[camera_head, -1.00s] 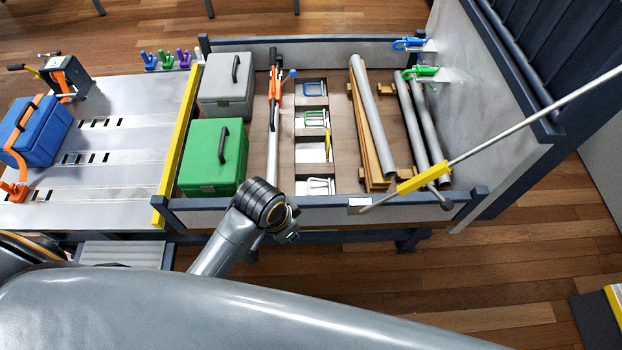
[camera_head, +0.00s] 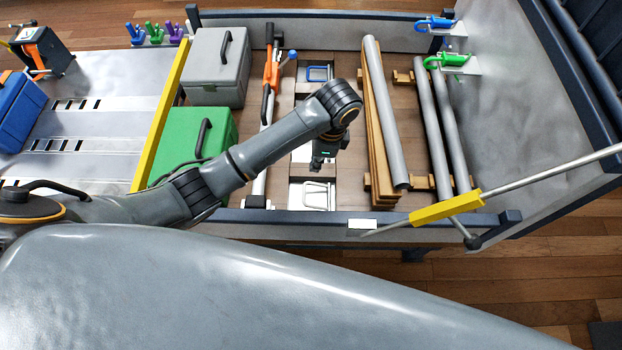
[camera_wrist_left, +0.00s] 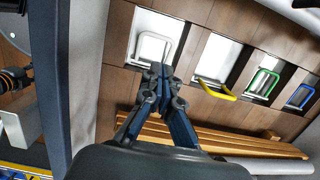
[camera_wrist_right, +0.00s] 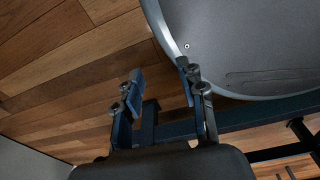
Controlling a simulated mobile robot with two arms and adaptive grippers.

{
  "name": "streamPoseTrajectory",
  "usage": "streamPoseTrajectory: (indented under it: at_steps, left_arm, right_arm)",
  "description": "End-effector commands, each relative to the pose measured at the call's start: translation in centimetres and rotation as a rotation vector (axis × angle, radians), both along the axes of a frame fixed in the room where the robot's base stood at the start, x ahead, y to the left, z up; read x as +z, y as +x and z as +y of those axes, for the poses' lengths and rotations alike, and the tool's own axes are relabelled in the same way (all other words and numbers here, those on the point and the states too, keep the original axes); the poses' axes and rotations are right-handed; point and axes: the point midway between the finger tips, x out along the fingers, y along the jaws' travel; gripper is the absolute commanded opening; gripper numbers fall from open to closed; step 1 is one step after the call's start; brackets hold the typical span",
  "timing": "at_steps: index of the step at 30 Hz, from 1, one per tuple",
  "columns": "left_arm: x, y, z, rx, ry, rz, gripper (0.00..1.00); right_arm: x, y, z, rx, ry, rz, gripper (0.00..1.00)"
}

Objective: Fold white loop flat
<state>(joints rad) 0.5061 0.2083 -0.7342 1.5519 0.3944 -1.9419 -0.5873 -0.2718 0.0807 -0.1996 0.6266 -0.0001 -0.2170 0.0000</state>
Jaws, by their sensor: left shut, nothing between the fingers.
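The white loop (camera_head: 318,196) is the nearest of a row of coloured loops on the floor of the walled bed. It also shows at the top of the left wrist view (camera_wrist_left: 171,37), over a pale plate, and appears raised at an angle from it. My left gripper (camera_head: 318,163) points down just beyond the white loop in the head view. Its fingers (camera_wrist_left: 161,72) are shut and empty, apart from the loop as far as I can tell. My right gripper (camera_wrist_right: 160,85) is open and empty over wood floor, beside a grey rounded surface.
A yellow loop (camera_wrist_left: 216,90), a green loop (camera_wrist_left: 265,80) and a blue loop (camera_head: 318,73) continue the row. Grey pipes (camera_head: 385,110) and wooden boards lie to the right. A green box (camera_head: 212,130) and grey box (camera_head: 216,68) stand left. A long rod (camera_head: 560,168) crosses the near right corner.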

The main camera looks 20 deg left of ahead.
Motion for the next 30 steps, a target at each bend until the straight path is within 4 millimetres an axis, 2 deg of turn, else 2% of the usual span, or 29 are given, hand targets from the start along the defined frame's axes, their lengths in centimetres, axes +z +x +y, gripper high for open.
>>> streamPoseTrajectory:
  at_steps: [5, 9, 11, 16, 21, 25, 30]
  left_arm:
    - [-1.7, -0.2, 0.3, 0.0, 0.003, 0.004, 0.0]
    - [-4.5, -0.4, 0.8, 0.001, 0.003, 0.005, 0.0]
    - [-5.8, -0.4, 1.0, 0.002, 0.003, 0.005, 0.0]
    - [-9.4, -0.6, 1.6, 0.001, 0.002, 0.003, 0.0]
    - [-12.0, -0.7, 2.0, 0.001, 0.001, 0.001, 0.0]
    - [-13.2, -0.8, 2.2, 0.0, 0.001, 0.0, 0.0]
    - [-13.7, -0.8, 2.3, -0.001, 0.0, -0.002, 0.0]
  right_arm:
    - [-0.3, -2.0, 0.1, -0.001, 0.0, 0.027, 0.4]
    - [-0.7, -4.1, 0.0, -0.001, -0.002, 0.058, 0.4]
    - [-0.9, -4.5, 0.0, -0.001, -0.003, 0.064, 0.4]
    - [-1.3, -4.0, 0.0, -0.001, -0.002, 0.056, 0.4]
    - [-1.5, -2.2, 0.1, 0.0, 0.001, 0.03, 0.4]
    - [-1.6, -1.8, 0.1, 0.0, 0.001, 0.023, 0.4]
    - [-1.7, -2.1, 0.1, 0.0, 0.001, 0.027, 0.4]
